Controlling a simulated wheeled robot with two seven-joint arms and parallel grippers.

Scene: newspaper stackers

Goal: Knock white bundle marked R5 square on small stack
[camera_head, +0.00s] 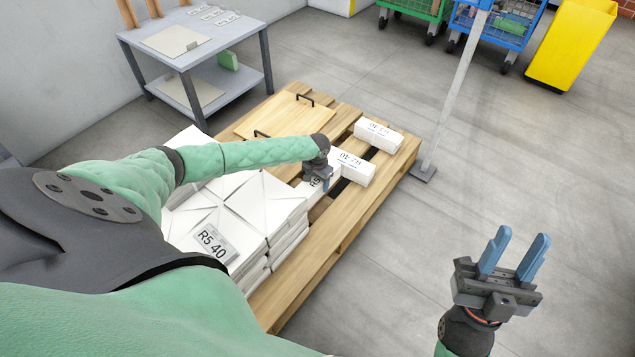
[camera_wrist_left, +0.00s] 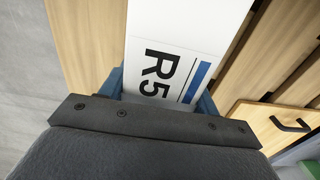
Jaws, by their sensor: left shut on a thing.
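A white bundle marked R5 (camera_wrist_left: 185,25) lies between the blue fingers of my left gripper (camera_head: 318,180), which is shut on it. In the head view the wrist and fingers hide most of this bundle. A white bundle (camera_head: 357,167) with an upside-down label lies right beside the gripper on the pallet. Another labelled white bundle (camera_head: 379,134) lies farther back. I cannot tell whether the held bundle touches the nearer one or how high each stands. A large stack of white bundles (camera_head: 240,205), its front label reading R5 40, is at the pallet's left. My right gripper (camera_head: 517,238) is open and empty.
The wooden pallet (camera_head: 335,237) also holds a flat wooden board with black handles (camera_head: 278,117). A grey table (camera_head: 205,58) stands at the back left. A grey post (camera_head: 455,95) stands just right of the pallet.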

